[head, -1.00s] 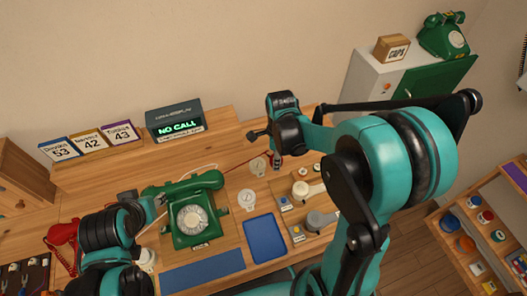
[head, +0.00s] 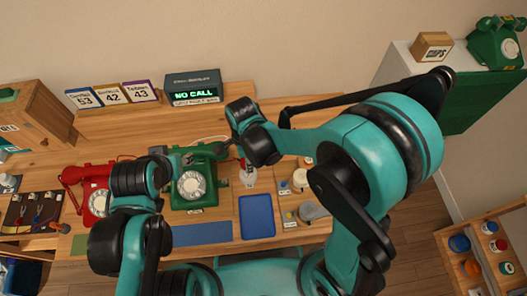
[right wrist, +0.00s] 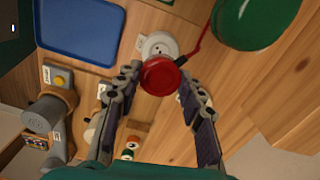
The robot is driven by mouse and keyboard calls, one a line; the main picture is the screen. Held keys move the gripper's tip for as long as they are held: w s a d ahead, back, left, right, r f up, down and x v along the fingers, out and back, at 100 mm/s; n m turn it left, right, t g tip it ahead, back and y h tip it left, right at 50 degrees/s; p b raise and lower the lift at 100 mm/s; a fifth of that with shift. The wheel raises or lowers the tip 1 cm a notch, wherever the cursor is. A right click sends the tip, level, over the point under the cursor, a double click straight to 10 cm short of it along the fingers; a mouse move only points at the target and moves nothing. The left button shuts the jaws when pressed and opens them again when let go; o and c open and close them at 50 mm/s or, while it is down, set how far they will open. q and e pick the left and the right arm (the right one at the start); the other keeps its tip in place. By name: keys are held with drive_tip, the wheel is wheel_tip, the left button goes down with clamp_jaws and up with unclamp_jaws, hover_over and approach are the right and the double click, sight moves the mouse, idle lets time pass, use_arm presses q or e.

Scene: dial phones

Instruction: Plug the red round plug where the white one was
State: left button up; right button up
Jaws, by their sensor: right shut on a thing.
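The red round plug (right wrist: 160,76) is between the fingertips of my right gripper (right wrist: 157,80) in the right wrist view. A red cord runs from it toward the green phone. A white round wall-type socket (right wrist: 158,45) lies on the table just beyond the plug; the plug overlaps its near edge in that view, and I cannot tell whether they touch. In the head view the socket (head: 249,180) is beside the plug (head: 243,164), right of the green phone (head: 188,190). My left gripper (head: 172,156) is by that phone's upper left; its fingers are unclear. I cannot make out the white plug.
A blue tray (head: 257,217) lies in front of the socket. A red phone (head: 92,190) stands at the left. Grey and cream levers (head: 310,211) are on the right. The display box (head: 193,87) reading NO CALL stands on the back shelf.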

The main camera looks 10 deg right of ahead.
drive_tip(key=shift+a+f+b, duration=0.1)
drive_tip(key=shift+f+b, duration=0.5)
drive_tip(key=shift+f, duration=0.2)
drive_tip(key=shift+f+b, duration=1.5)
drive_tip(key=shift+f, duration=0.5)
drive_tip(key=shift+f+b, duration=0.7)
drive_tip(key=shift+b, duration=0.2)
drive_tip(key=o, duration=1.1)
drive_tip(key=shift+r, duration=0.1)
wheel_tip(320, 180, up, 12)
